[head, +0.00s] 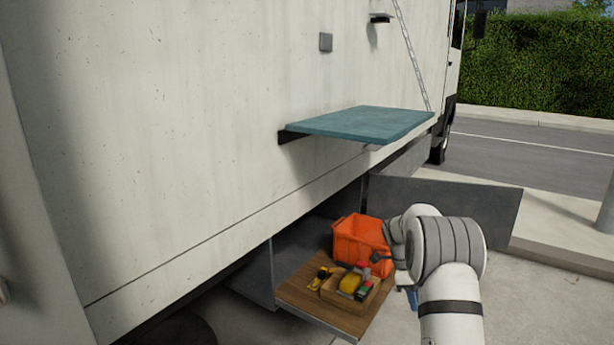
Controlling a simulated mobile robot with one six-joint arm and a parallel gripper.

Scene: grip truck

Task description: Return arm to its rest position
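My white and grey arm rises from the bottom right and bends left toward the truck's open lower compartment.
An orange crate (352,240) stands at the back of a pulled-out wooden tray (300,297). A box (335,292) with yellow, red and green items sits in front. A teal fold-out shelf (365,123) juts from the truck wall above. A grey flap (440,205) stands open behind my arm.

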